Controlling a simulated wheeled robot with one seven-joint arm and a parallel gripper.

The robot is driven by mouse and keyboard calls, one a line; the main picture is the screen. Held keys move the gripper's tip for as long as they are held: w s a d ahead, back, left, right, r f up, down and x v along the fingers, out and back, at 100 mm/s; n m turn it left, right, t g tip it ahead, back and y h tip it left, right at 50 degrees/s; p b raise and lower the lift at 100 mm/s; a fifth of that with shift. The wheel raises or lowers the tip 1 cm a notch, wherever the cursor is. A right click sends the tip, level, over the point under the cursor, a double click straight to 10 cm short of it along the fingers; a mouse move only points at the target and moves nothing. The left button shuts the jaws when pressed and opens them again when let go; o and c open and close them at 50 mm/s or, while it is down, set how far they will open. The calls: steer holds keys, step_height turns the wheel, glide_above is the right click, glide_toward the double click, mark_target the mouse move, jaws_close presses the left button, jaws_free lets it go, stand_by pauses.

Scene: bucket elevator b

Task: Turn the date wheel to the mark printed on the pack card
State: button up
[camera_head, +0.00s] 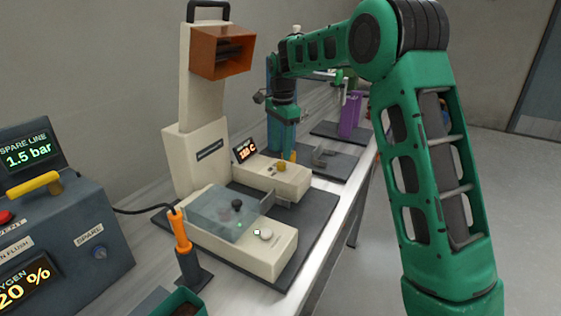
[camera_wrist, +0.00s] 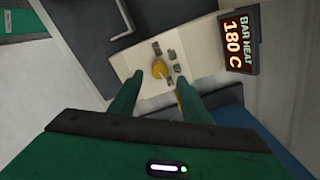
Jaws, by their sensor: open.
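In the wrist view a yellow knob (camera_wrist: 160,69) sits on a cream block (camera_wrist: 148,52), with small dark pieces beside it. It also shows in the head view (camera_head: 281,166). I cannot tell whether this knob is the date wheel. My gripper (camera_wrist: 158,86) is open, its two green fingers apart and pointing at the knob, one toward each side; I see no contact. In the head view my gripper (camera_head: 287,152) is above the block, partly hidden by my arm. I cannot make out a pack card or a printed mark.
A display reading "BAR HEAT 180 C" (camera_wrist: 239,41) stands close to the block. In the head view a cream machine (camera_head: 196,155) with an orange hood is at left. A nearer cream unit (camera_head: 240,250) has a clear cover, and an orange-handled tool (camera_head: 181,230) stands in front.

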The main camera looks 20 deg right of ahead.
mark_target(281, 163)
steer(key=shift+f, duration=2.55)
steer(key=c, duration=1)
